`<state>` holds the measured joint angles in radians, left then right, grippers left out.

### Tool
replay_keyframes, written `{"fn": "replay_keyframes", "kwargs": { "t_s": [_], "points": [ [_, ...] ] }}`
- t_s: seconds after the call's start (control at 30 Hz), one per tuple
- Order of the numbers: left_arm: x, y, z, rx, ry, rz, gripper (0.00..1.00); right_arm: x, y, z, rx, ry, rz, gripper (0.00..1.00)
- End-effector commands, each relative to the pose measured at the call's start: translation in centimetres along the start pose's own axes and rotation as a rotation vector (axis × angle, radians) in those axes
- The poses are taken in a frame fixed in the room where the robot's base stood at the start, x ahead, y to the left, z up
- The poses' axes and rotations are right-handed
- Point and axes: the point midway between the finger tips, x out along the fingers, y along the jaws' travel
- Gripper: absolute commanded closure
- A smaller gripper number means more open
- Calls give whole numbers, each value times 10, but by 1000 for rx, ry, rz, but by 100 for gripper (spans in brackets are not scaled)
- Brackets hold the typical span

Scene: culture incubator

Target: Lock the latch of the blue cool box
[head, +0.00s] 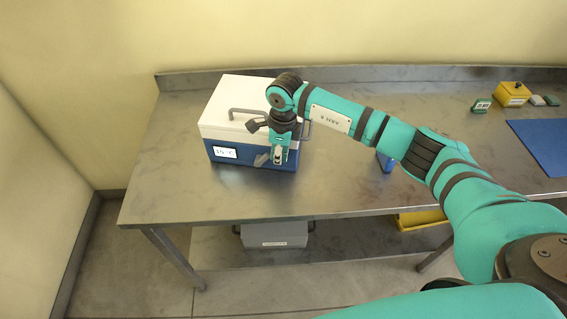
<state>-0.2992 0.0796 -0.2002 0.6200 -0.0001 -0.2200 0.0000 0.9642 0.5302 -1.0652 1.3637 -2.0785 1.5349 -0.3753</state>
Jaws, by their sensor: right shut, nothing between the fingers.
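The blue cool box (228,159) stands on the left part of the steel table, with a white lid (235,97) that sits closed on its blue body. A grey carry handle (245,114) lies across the lid. A small label reading a temperature is on the box's front. My right gripper (277,158) points down at the front of the box, near its right side, and is shut and empty. A grey latch piece (262,160) shows just left of the fingertips. I cannot tell whether they touch or whether the latch is locked. My left gripper is not in view.
The steel table (180,190) is clear in front of the box. A yellow box (513,94), small green items and a blue mat (543,143) are at the right. A blue item (386,162) is partly hidden by my arm. A grey case (274,235) sits on the lower shelf.

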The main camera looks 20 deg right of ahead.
Motion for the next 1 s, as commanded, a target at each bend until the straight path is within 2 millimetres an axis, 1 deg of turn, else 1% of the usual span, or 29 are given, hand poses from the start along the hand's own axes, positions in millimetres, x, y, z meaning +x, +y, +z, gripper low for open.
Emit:
{"fn": "replay_keyframes", "kwargs": {
  "t_s": [0.03,0.27,0.3,0.33,0.57,0.83,1.0],
  "points": [
    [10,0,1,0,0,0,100,1,-1,4,-2,-3,-4,100],
    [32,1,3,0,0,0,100,-8,0,19,-3,-4,-2,100],
    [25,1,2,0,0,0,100,-12,0,18,-1,-2,0,100],
    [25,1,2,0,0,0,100,-12,0,18,-1,-2,1,100],
    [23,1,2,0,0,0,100,-13,0,17,-1,-3,1,100],
    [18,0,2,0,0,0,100,-25,0,18,-1,-3,0,100],
    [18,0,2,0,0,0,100,-28,0,18,-1,-3,1,100]
  ]
}}
